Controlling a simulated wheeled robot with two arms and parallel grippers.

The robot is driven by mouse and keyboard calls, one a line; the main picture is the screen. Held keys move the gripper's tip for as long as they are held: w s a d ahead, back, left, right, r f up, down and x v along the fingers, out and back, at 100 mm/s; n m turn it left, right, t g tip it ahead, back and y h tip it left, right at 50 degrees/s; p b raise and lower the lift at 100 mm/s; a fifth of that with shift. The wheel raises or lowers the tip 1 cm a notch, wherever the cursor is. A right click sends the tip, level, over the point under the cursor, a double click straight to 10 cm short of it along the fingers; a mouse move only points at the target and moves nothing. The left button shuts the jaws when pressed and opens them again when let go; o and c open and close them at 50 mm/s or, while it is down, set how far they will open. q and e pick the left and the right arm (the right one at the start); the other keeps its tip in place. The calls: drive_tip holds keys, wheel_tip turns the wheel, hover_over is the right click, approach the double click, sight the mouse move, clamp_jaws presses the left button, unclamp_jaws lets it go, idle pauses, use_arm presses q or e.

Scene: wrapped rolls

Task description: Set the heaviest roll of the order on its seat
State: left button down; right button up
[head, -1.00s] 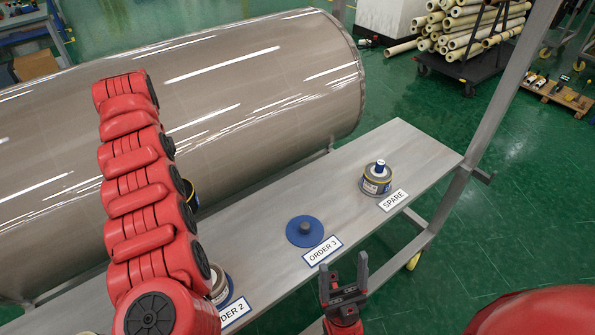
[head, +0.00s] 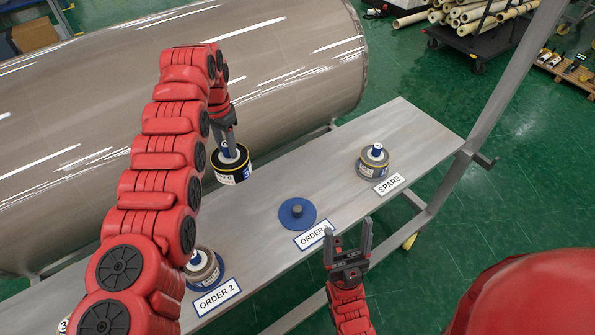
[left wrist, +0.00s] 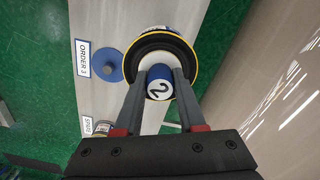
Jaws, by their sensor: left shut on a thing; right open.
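My left gripper (head: 228,150) is shut on the blue core of a black roll with a yellow edge (head: 232,168), held above the shelf. In the left wrist view the core top (left wrist: 160,83) is marked 2, and the black roll (left wrist: 150,48) sits below the fingers. The blue ORDER 3 seat (head: 285,217) with its grey peg is empty, to the right of the held roll. A grey roll (head: 204,262) sits on the ORDER 2 seat, partly behind my arm. Another grey roll (head: 373,165) stands at SPARE. My right gripper (head: 347,253) is open and empty before the shelf.
The grey shelf (head: 420,135) runs diagonally, with a large brown cylinder (head: 290,60) behind it. An upright frame post (head: 500,95) stands at its right end. A label (head: 314,234) lies in front of the ORDER 3 seat.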

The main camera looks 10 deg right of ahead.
sight(246, 154)
use_arm(q)
drive_tip(key=shift+s+d, duration=0.15)
drive_tip(key=shift+d+f+m, duration=0.15)
drive_tip(key=shift+d+m, duration=0.25)
drive_tip(key=shift+d, duration=0.1)
drive_tip(key=shift+s+d+f+m+p, duration=0.2)
drive_tip(key=shift+d+m+p, duration=0.1)
drive_tip(key=shift+d+m, duration=0.2)
drive_tip(key=shift+s+d+f+m, duration=0.1)
drive_tip(key=shift+d+f+m, duration=0.15)
drive_tip(key=shift+d, duration=0.25)
drive_tip(key=shift+s+d+f+m, duration=0.1)
drive_tip(key=shift+d+f+m, duration=0.05)
drive_tip(key=shift+d+m, duration=0.3)
drive_tip(key=shift+w+d, duration=0.1)
drive_tip(key=shift+d, duration=0.1)
drive_tip(key=shift+d+f, duration=0.15)
drive_tip(key=shift+s+d+m, duration=0.2)
drive_tip(key=shift+d+m, duration=0.1)
drive_tip(key=shift+m, duration=0.1)
